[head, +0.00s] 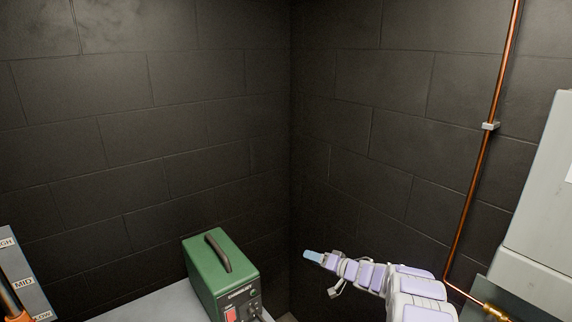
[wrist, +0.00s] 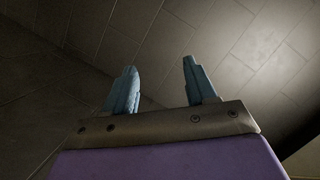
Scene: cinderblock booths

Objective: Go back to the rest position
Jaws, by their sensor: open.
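My gripper (head: 313,256) shows in the head view at the end of my pale lilac arm, which reaches in from the lower right toward the room's corner. In the wrist view my gripper (wrist: 159,82) has its two blue-grey fingers apart, with nothing between them. Only dark block wall shows beyond the fingers. The gripper is to the right of a green box-shaped machine (head: 207,276) and apart from it in the picture.
The green machine has a black top handle and a red switch, and stands on a grey surface (head: 150,308). A copper pipe (head: 481,160) runs down the right wall beside a grey cabinet (head: 541,215). A panel labelled MID (head: 24,280) is at far left.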

